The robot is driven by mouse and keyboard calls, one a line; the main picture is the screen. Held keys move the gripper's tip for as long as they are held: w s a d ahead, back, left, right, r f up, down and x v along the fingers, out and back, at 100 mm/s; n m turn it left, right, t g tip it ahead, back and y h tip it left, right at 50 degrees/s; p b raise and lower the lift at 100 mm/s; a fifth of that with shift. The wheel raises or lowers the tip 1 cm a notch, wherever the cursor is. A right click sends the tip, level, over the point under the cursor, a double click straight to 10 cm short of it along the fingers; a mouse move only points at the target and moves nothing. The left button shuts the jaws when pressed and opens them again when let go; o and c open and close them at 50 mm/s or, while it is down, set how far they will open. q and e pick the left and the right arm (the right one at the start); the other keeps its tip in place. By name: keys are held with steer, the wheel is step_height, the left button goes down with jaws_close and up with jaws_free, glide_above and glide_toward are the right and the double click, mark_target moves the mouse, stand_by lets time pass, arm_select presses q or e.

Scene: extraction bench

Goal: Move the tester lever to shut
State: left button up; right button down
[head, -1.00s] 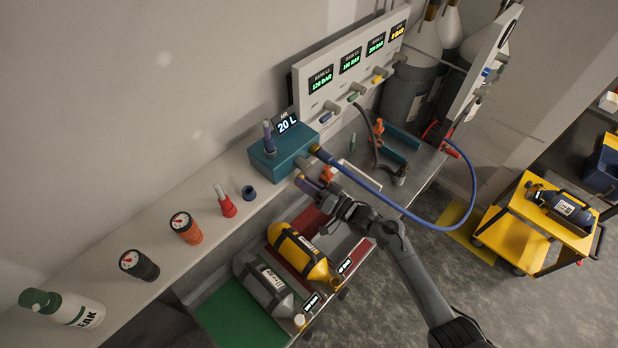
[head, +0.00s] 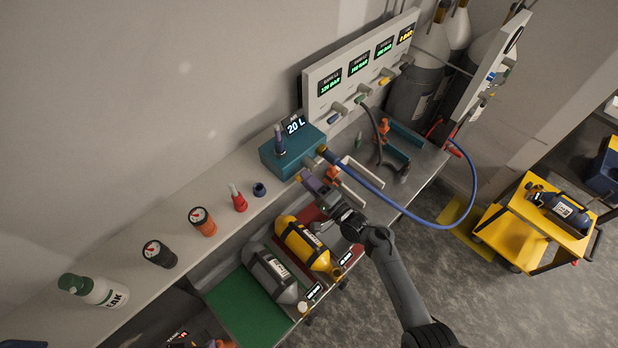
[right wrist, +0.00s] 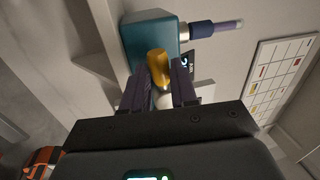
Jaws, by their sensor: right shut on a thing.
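The tester looks to be the teal box (head: 290,157) with a "20 L" display on the bench, also in the right wrist view (right wrist: 150,33). My right gripper (head: 305,177) is at its front side in the head view. In the right wrist view my right gripper (right wrist: 160,88) has its purple fingers on either side of a yellow-orange knob (right wrist: 157,62), which looks like the tester lever. It is shut on this knob, close to the box. The lever's exact angle is hard to tell, and the fingers hide it in the head view. My left gripper is not in view.
A blue hose (head: 387,198) runs from the box close behind my right gripper. Yellow (head: 302,243) and grey (head: 270,272) cylinders lie below the bench edge. Gauges (head: 202,221) and a red fitting (head: 238,198) stand left of the box. A panel with displays (head: 355,72) stands behind.

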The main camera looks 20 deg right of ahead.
steer(key=shift+r+m, duration=0.2)
steer(key=shift+m, duration=0.3)
steer(key=c, duration=0.9)
jaws_free()
steer(key=b+v, duration=0.1)
steer(key=v, duration=1)
steer(key=shift+a+b, duration=0.1)
steer(key=shift+b, duration=0.2)
steer(key=shift+f, duration=0.15)
